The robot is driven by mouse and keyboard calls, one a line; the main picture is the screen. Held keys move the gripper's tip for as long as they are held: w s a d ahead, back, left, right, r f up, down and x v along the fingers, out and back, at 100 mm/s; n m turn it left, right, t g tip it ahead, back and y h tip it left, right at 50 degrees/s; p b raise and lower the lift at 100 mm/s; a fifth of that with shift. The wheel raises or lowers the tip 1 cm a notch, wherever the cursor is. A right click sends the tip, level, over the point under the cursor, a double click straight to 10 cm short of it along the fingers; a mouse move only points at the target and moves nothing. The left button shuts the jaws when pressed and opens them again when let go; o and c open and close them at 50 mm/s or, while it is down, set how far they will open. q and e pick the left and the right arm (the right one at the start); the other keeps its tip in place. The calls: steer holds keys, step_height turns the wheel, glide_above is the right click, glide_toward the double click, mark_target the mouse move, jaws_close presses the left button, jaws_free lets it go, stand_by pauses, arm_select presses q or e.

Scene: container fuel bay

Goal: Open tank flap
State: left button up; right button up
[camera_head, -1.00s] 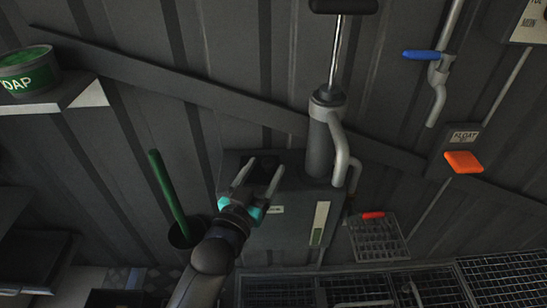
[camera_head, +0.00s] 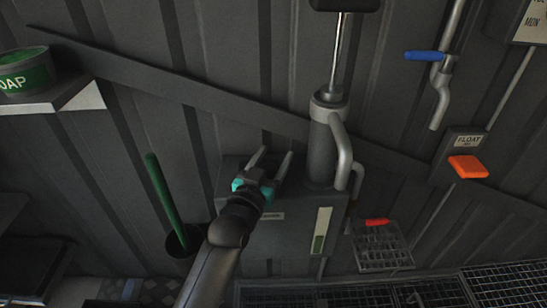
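The tank is a grey box (camera_head: 285,238) on the corrugated wall, with a small label and a pale upright gauge strip on its front. Its dark top (camera_head: 232,168) is partly hidden behind my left gripper, and I cannot make out the flap's edges or whether it is open. My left gripper (camera_head: 274,152) is open, with its two fingers pointing up over the tank's top. Nothing shows between the fingers. Whether they touch the tank is unclear. My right gripper is not in view.
A grey hand pump (camera_head: 322,150) with a curved pipe stands on the tank's right side. A green-handled tool (camera_head: 163,200) stands in a dark holder to the left. A wire basket (camera_head: 382,248) hangs at right. A blue-handled valve (camera_head: 428,56) and orange float lever (camera_head: 468,167) are farther right.

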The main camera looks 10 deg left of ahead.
arm_select(q)
jaws_close()
stand_by(1.2)
